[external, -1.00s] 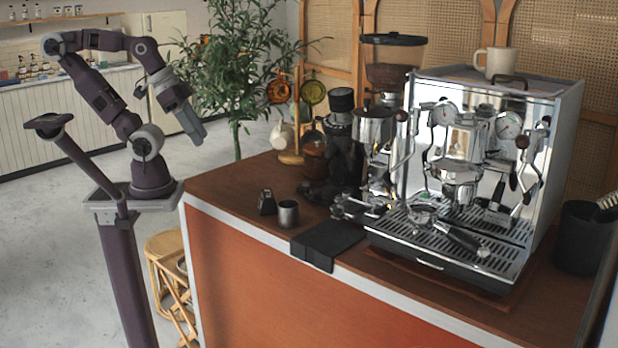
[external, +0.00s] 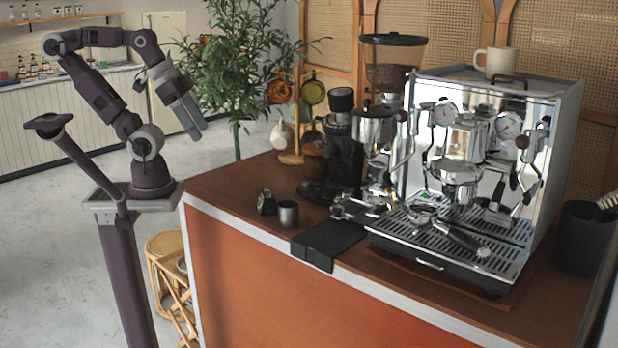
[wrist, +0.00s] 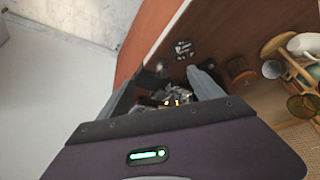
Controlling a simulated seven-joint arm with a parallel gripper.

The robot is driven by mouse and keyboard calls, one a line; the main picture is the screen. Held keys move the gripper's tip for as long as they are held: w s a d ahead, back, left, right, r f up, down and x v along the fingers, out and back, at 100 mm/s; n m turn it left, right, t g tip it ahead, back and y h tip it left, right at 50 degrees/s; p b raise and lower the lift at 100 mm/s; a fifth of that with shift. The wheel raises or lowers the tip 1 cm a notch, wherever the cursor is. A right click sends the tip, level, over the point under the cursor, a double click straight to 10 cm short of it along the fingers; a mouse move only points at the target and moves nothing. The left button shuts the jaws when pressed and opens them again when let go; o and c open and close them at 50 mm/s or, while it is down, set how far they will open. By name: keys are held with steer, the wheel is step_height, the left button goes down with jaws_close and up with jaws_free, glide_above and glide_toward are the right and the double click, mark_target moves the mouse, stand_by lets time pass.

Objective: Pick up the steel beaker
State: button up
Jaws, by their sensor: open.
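The steel beaker (external: 288,213) is a small grey metal cup. It stands upright on the brown counter near its front left edge in the external view. My gripper (external: 190,120) is raised in the air to the left of the counter, well apart from the beaker. Its fingers point down and slightly right. In the wrist view my gripper (wrist: 165,85) has its two fingers spread, with nothing held between them. Small dark items show beyond the fingertips there, and I cannot tell surely which one is the beaker.
A small black item (external: 267,202) stands just left of the beaker. A black mat (external: 328,240) hangs over the counter edge to its right. A coffee grinder (external: 343,150) stands behind, and a chrome espresso machine (external: 480,170) fills the right. A plant (external: 238,75) is behind my arm.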

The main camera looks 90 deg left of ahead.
steer(key=a+f+m+g+y, duration=0.3)
steer(key=a+m+y, duration=0.3)
steer(key=a+m, duration=0.25)
step_height(320, 180, up, 5)
steer(key=m+t+y, duration=0.1)
steer(key=m+t, duration=1.3)
steer(key=m, duration=0.9)
glide_above(297, 202)
steer(key=v, duration=0.6)
step_height(297, 202, down, 23)
steer(key=shift+a+f, duration=0.15)
steer(key=x, duration=0.6)
steer(key=shift+w+f, duration=0.15)
steer(key=shift+w, duration=0.1)
steer(key=shift+w+a, duration=0.15)
steer(key=shift+w, duration=0.1)
steer(key=c, duration=1.5)
